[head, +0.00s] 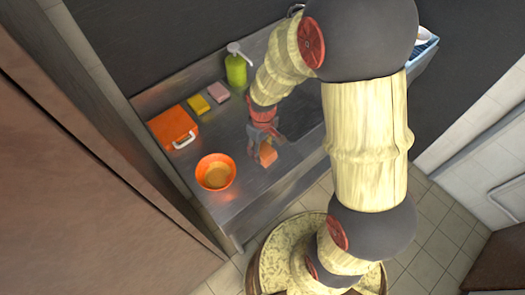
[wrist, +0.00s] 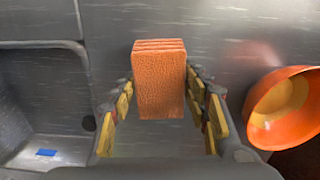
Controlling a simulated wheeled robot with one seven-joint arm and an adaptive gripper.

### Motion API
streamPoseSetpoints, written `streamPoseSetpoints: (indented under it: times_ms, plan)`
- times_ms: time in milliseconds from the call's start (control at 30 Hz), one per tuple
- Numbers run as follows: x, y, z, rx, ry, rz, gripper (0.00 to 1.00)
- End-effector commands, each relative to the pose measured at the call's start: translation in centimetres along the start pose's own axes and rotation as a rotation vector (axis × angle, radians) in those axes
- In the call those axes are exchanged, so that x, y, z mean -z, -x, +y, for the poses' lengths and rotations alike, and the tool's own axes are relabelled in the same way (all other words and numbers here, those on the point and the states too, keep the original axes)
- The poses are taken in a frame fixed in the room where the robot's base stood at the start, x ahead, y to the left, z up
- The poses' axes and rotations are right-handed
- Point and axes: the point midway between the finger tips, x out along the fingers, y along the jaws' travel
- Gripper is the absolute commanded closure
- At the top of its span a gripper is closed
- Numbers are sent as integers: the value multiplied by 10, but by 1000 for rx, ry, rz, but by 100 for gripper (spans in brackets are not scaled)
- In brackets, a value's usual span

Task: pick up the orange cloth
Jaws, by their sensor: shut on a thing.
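The orange cloth (wrist: 160,85) is a folded, layered block between the fingers of my gripper (wrist: 162,110) in the wrist view. My gripper is shut on it, with a finger on each side. In the head view, my gripper (head: 262,141) reaches down over the steel counter, and the cloth (head: 267,155) shows at its fingertips. Whether the cloth touches the counter is hard to tell.
An orange bowl (head: 215,172) with yellowish contents stands left of my gripper on the steel counter (head: 285,178). An orange box (head: 173,128), yellow sponge (head: 198,105), pink sponge (head: 217,92) and green pump bottle (head: 236,70) stand farther back. A sink basin (wrist: 45,105) lies left in the wrist view.

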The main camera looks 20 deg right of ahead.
Motion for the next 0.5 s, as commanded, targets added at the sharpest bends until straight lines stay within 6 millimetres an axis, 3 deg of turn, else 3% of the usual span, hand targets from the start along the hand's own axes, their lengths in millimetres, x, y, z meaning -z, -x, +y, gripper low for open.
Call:
streamPoseSetpoints:
  times_ms: [500]
  plan:
    - [1, 10, 0, -1, 0, 3, 80]
